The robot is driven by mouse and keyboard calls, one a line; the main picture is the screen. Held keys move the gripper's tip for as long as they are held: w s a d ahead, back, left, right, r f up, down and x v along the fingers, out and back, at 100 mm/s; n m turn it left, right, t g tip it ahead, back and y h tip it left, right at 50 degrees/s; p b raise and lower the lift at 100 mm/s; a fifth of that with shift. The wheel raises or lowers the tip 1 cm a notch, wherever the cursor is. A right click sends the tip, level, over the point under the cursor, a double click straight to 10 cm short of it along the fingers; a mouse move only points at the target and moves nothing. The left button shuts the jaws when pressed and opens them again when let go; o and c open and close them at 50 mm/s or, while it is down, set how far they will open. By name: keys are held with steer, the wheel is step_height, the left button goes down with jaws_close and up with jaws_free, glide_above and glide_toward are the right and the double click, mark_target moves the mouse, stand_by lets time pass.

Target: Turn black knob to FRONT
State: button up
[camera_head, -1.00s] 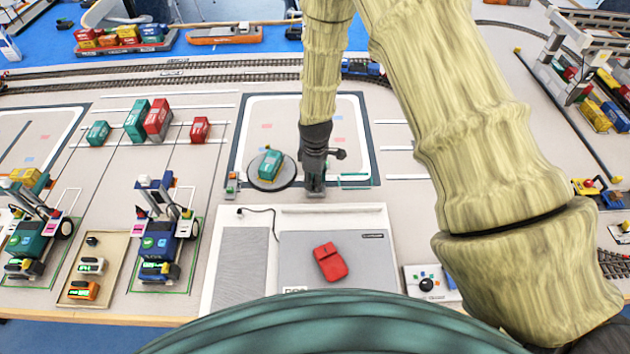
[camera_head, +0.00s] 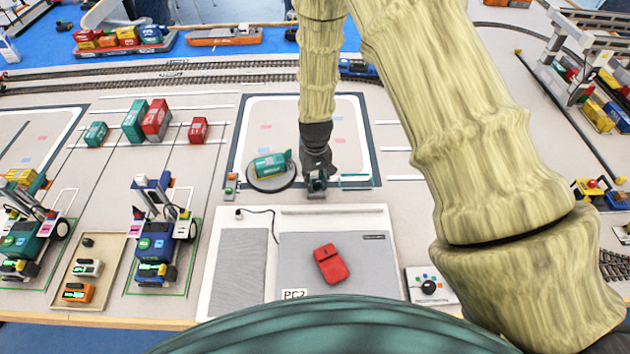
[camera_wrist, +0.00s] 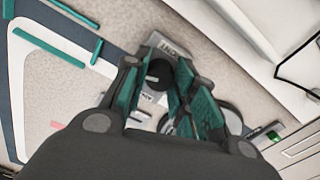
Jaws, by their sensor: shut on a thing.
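A black knob (camera_wrist: 159,73) shows between my fingers in the wrist view, on a small light-grey plate (camera_wrist: 166,43) with dark lettering that is partly covered. My gripper (camera_wrist: 157,84) is shut on this knob from both sides. Which way the knob points is hard to tell.
A small box with a green button (camera_head: 231,183) stands left of the turntable. A white panel with a red block (camera_head: 331,264) lies in front. A control box (camera_head: 415,275) with another black knob (camera_head: 428,287) is at the front right. Blue vehicles stand at left.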

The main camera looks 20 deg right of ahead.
mark_target(316, 182)
steer(key=m, duration=0.5)
steer(key=shift+w+r+m, duration=0.1)
steer(key=shift+w+m, duration=0.05)
steer(key=shift+m, duration=0.15)
steer(key=m, duration=0.5)
steer(key=m+p, duration=0.1)
steer(key=m, duration=0.4)
steer(key=shift+m+p, duration=0.3)
steer(key=shift+m, duration=0.1)
steer(key=m+p, duration=0.1)
steer(key=m, duration=0.3)
steer(key=shift+m, duration=0.4)
steer(key=o, duration=1)
steer(key=shift+o, duration=0.2)
step_height(316, 182, up, 12)
